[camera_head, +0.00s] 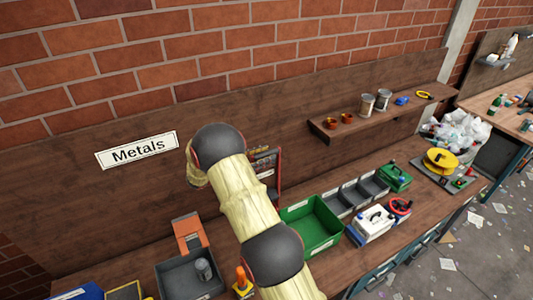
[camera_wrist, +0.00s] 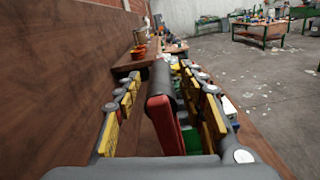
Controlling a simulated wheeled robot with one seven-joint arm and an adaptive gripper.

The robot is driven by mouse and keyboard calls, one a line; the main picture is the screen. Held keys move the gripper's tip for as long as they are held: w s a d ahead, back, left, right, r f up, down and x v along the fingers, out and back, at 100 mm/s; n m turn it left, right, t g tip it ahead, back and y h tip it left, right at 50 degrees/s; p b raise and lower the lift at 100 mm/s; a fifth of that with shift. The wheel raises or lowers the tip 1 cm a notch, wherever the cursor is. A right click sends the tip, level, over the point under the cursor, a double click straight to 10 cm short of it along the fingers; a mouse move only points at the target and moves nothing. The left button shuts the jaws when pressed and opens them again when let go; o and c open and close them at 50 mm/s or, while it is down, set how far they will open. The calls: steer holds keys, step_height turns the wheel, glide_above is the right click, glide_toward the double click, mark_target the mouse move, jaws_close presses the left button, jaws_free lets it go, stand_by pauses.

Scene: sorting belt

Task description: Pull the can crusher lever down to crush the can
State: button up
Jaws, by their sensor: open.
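The can crusher lever (camera_wrist: 165,110), a red bar with a black grip, stands between the two fingers of my gripper (camera_wrist: 163,76) in the wrist view. The fingers, with yellow pads, are spread to its left and right with gaps on both sides, so the gripper is open and not clamped on it. In the head view a red-framed device (camera_head: 278,174) on the bench by the wall is partly hidden behind my arm; it may be the crusher. The gripper is hidden there. I cannot make out the can in the crusher.
A green bin (camera_head: 312,232) stands right of my arm. A grey tray (camera_head: 178,282) with a metal can (camera_head: 204,268) is at lower left. A wall shelf (camera_head: 385,112) holds cans and small items. The "Metals" sign (camera_head: 137,150) hangs on the back panel.

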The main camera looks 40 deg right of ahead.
steer(key=shift+s+d, duration=0.15)
steer(key=shift+d, duration=0.3)
steer(key=shift+c, duration=0.2)
jaws_close()
stand_by(0.5)
